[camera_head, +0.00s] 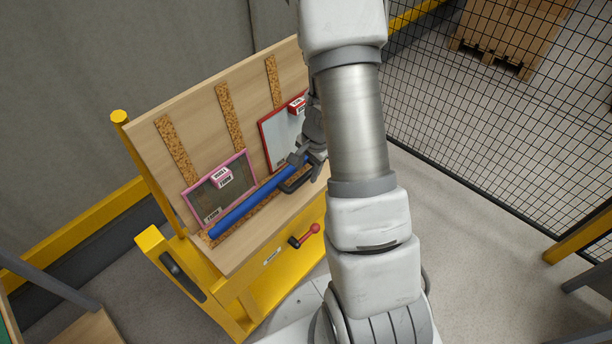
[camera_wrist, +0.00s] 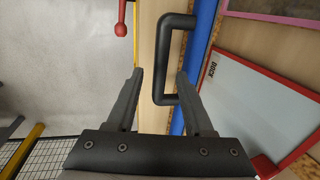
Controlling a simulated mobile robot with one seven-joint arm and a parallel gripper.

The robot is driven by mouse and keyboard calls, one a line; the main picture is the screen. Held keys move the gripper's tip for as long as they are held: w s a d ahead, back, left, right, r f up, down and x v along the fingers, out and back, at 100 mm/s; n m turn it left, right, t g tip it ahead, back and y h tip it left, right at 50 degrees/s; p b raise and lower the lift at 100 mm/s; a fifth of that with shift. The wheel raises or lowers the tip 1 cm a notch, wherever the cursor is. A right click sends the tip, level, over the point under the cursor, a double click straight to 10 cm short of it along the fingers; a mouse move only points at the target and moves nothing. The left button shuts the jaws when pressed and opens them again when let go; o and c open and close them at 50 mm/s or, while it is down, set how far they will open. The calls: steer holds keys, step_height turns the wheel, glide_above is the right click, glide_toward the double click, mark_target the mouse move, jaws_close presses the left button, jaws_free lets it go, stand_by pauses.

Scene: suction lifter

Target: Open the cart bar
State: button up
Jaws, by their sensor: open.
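The cart bar is a long blue bar (camera_head: 245,203) lying across the lower part of a tilted wooden board; it also shows in the wrist view (camera_wrist: 202,30). A black U-shaped handle (camera_wrist: 159,60) is fixed to it; in the head view the handle (camera_head: 296,183) shows just below my gripper (camera_head: 308,160). My gripper (camera_wrist: 160,77) is open and empty. In the wrist view the handle's long grip lies between the two fingertips, with the right fingertip over the gap between grip and bar. I cannot tell how far apart in depth they are. My arm hides the bar's right end.
The yellow cart frame (camera_head: 155,240) carries the wooden board (camera_head: 200,95). A pink-framed panel (camera_head: 240,165) and a red-framed white panel (camera_wrist: 255,100) lean above the bar. A red-knobbed lever (camera_head: 305,237) sticks out below. A black mesh fence (camera_head: 470,110) stands right.

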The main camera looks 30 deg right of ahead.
steer(key=shift+w+a+f, duration=0.1)
steer(key=shift+w+f, duration=0.1)
steer(key=shift+f, duration=0.85)
jaws_close()
stand_by(0.7)
